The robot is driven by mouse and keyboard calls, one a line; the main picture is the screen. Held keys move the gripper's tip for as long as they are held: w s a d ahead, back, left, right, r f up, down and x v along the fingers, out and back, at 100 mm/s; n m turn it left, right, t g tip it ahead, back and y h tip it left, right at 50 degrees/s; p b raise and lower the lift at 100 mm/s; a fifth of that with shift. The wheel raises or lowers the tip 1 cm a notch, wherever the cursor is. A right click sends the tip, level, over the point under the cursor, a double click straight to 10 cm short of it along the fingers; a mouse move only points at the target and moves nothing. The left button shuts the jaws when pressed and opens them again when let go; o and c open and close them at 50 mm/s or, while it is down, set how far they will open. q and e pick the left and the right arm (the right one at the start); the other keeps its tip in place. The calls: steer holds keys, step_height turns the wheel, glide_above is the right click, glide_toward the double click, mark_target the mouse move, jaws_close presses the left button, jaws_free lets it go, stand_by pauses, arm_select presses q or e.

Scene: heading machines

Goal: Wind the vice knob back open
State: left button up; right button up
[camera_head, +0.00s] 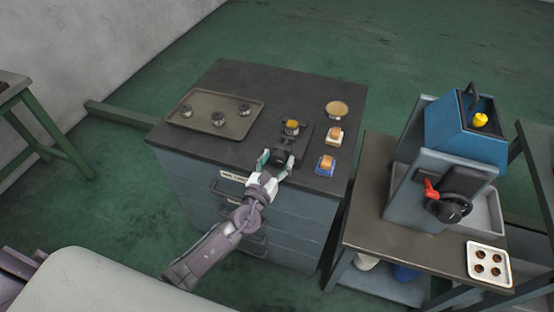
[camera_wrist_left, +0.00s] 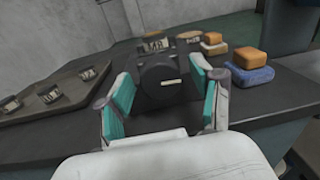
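The small dark vice (camera_head: 301,139) stands on the grey bench near its front edge. A round part with an orange top (camera_head: 292,126) sits at its jaws; in the wrist view its label (camera_wrist_left: 153,44) faces me. The black vice knob (camera_wrist_left: 163,84) faces me in the wrist view and has a short pale mark low on its right. My left gripper (camera_head: 275,163) is at the front of the vice. Its teal-padded fingers (camera_wrist_left: 165,97) are spread, one on each side of the knob; I cannot tell whether they touch it. My right gripper is out of view.
A tray (camera_head: 196,122) with several round parts lies left of the vice. A blue machine (camera_head: 462,130) stands on the right table.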

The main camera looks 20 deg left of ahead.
arm_select(q)
steer(key=c, duration=1)
steer(key=shift+f+n+b, duration=0.25)
steer(key=shift+n+b, duration=1.55)
steer(key=shift+b, duration=0.05)
steer(key=n+b, duration=0.2)
steer(key=n, duration=0.1)
steer(key=shift+n+b, duration=0.35)
steer(key=shift+n, duration=0.05)
steer(key=n+b, duration=0.1)
steer(key=n, duration=0.1)
steer(key=shift+n+t+y+b, duration=0.3)
steer(key=shift+n, duration=0.1)
steer(key=n+b, duration=0.1)
steer(key=n, duration=0.2)
steer(key=shift+n+b, duration=0.35)
steer(key=shift+n, duration=0.05)
steer(key=n, duration=0.2)
steer(key=shift+r+n+y+b, duration=0.1)
steer(key=shift+n+y+b, duration=0.2)
steer(key=shift+b, duration=0.1)
steer(key=shift+n, duration=1.6)
steer(key=shift+b, duration=0.3)
